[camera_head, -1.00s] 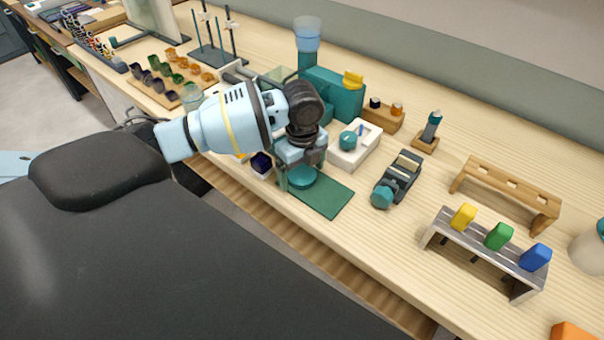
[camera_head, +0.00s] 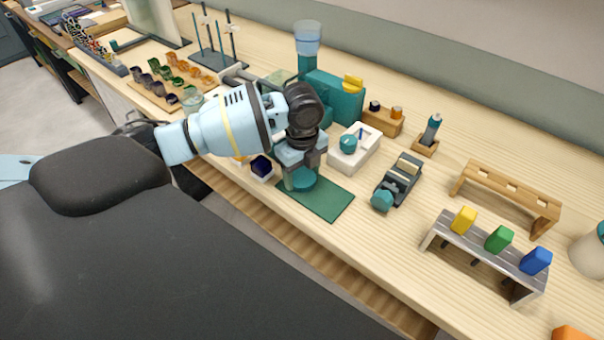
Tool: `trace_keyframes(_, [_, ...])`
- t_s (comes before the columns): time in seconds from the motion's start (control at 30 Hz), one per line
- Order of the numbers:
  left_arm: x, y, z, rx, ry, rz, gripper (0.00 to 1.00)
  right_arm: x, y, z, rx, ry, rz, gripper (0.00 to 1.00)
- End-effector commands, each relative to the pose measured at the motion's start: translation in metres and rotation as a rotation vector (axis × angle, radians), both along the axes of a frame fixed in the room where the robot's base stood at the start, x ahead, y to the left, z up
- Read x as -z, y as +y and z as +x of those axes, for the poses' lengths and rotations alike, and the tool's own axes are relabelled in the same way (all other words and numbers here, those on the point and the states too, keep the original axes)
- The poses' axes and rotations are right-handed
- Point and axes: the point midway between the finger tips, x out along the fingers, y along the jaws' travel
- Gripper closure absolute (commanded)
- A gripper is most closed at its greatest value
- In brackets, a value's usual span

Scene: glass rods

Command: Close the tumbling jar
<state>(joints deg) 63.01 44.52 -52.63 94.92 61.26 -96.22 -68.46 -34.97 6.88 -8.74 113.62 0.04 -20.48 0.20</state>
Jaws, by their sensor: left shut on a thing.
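My left gripper (camera_head: 301,171) points down over the dark green mat (camera_head: 328,202) near the front edge of the bench. It is shut on a round teal piece (camera_head: 303,182), which looks like a jar lid or the end of a jar. The fingers hide much of it, so I cannot tell whether it is seated on a jar or touches the mat. A clear glass vessel (camera_head: 191,98) shows farther left, behind my arm. My right gripper is not in view.
A dark purple cube (camera_head: 261,166) sits just left of the gripper. A white box with a teal knob (camera_head: 354,150), a teal machine (camera_head: 338,98) and a black device (camera_head: 399,180) stand close by. Racks (camera_head: 508,191) are at the right. The mat's right part is clear.

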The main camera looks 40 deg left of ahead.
Motion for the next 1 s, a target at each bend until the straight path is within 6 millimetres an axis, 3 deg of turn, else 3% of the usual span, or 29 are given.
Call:
trace_keyframes(0.33, [-0.036, 0.001, -0.002, 0.0, -0.001, 0.0, 0.59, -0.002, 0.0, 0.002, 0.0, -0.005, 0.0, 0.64])
trace_keyframes(0.8, [-0.044, 0.006, -0.109, 0.001, 0.002, 0.002, 0.59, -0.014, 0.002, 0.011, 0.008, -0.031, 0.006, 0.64])
trace_keyframes(1.0, [-0.047, 0.008, -0.141, -0.001, 0.001, 0.001, 0.59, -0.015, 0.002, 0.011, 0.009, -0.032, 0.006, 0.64])
